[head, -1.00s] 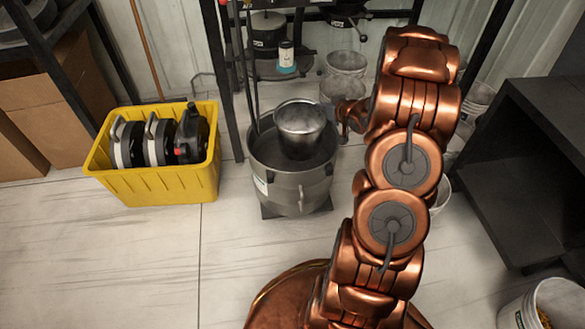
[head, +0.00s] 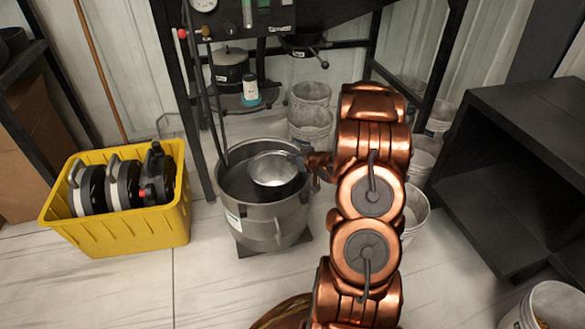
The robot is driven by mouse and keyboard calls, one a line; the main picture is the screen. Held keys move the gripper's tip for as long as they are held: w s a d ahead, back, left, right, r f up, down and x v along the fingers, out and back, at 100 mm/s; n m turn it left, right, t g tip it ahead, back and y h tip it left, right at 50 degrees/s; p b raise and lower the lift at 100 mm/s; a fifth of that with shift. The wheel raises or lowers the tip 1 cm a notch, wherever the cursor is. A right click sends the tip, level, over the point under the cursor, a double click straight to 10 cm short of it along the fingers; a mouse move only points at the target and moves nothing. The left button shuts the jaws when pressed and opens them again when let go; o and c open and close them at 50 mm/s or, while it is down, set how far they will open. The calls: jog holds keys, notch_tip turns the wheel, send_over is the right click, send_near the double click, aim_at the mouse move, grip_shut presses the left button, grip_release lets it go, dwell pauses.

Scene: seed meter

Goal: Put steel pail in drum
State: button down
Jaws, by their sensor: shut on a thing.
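The steel pail (head: 271,176) is a shiny, upright metal bucket with an open top. In the head view it is at the mouth of the grey drum (head: 277,226), toward the drum's right inner side, its lower part in the drum's dark interior. I cannot tell whether its base touches the drum's floor. My gripper (head: 299,161) reaches in from the right and is shut on the pail's right rim. The fingertips are small and partly hidden. The drum stands on a dark square base on the floor.
A yellow crate (head: 120,231) with several black reels stands left of the drum. A black metal frame (head: 185,95) with a gauge and hoses rises behind it. A black cabinet (head: 520,160) is at right. Floor is clear at front left.

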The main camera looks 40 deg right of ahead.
notch_tip(320, 180, down, 3)
jog(key=shift+r+b, duration=0.1)
jog(key=shift+b, duration=0.45)
jog(key=c, duration=1.6)
grip_release()
